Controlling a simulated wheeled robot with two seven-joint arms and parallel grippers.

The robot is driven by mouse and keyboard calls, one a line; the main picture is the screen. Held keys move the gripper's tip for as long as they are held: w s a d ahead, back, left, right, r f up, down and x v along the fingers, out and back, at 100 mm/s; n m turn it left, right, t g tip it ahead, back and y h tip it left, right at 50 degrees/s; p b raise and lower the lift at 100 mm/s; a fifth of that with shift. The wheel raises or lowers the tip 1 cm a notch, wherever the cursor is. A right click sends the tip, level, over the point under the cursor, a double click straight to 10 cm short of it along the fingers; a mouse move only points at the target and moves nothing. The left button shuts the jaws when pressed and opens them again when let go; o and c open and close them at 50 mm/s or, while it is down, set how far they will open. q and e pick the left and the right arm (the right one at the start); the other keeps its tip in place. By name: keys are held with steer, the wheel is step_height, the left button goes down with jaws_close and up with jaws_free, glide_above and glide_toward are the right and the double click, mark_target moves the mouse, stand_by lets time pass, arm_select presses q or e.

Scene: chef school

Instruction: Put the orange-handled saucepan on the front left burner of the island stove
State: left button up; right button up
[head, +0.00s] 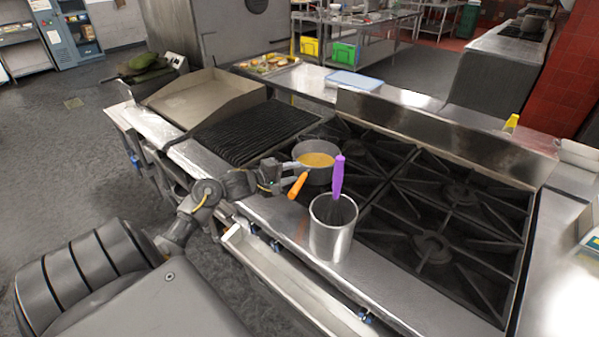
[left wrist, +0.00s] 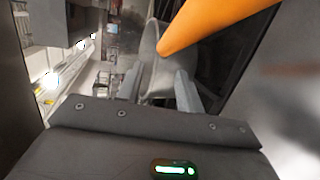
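The grey saucepan (head: 316,176), with orange-brown contents and an orange handle (head: 297,186), is at the left side of the island stove (head: 395,222) in the head view. I cannot tell whether its base touches the grate. The handle points toward the stove's front edge. My left gripper (head: 291,173) is beside the pan, to the left of the handle, with its fingers apart. In the left wrist view, the fingers (left wrist: 157,90) stand apart and the orange handle (left wrist: 218,24) crosses at upper right. The grey metal between and beyond them is partly hidden. My right gripper is out of view.
A metal pot (head: 330,240) holding a purple-handled whisk (head: 338,178) stands close in front of the saucepan on the stove's front ledge. A ribbed grill (head: 250,130) lies to the left. The right burners (head: 433,248) are bare. A raised backsplash (head: 440,133) runs behind.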

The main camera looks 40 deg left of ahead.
arm_select(q)
steer(key=v, duration=0.8)
steer(key=shift+f, duration=0.1)
stand_by(0.3)
